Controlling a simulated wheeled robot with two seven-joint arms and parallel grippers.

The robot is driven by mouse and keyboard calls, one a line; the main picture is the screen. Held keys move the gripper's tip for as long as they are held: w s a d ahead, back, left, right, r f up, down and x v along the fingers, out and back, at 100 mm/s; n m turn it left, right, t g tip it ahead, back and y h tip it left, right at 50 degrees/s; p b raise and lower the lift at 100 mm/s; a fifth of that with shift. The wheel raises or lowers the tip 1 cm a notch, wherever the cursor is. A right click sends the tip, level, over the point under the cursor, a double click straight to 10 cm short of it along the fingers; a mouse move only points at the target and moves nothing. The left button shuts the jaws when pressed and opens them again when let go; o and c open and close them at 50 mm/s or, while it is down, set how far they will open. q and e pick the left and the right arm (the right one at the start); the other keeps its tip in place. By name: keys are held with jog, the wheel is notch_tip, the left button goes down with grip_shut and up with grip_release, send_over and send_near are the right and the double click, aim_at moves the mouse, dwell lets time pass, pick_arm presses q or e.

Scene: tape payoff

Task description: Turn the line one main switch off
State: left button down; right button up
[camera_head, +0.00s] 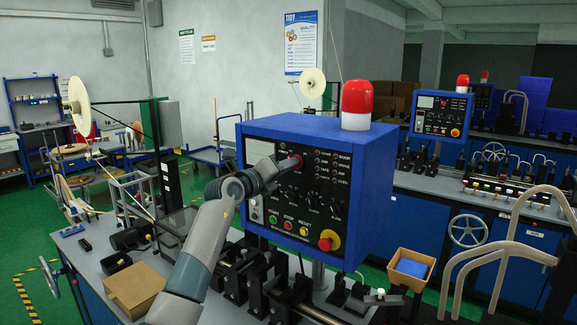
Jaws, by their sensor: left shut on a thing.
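The near control panel is a blue box (375,190) with a dark face of lamps, dials and buttons. A red switch knob (297,160) shows on the upper part of its face, at the tip of my left gripper (290,163). The left arm comes up from the bottom, and the gripper is shut on the red knob, partly hiding it. The angle of the knob is too small to tell. A red-and-yellow round knob (329,240) sits at the lower right of the panel, clear of the gripper. My right gripper is not in view.
A red beacon (357,104) stands on top of the panel. A second blue panel (441,115) stands farther back on the right. Below are black machine fittings, a cardboard box (134,290), an open box with blue contents (411,267) and bent pale pipes (500,245).

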pick_arm(q)
jog(key=c, duration=1.8)
grip_release()
jog(key=shift+c, duration=0.2)
jog(key=shift+s+a, duration=0.1)
jog(key=b+v, duration=0.8)
jog(key=v, duration=0.9)
jog(key=shift+s, duration=0.1)
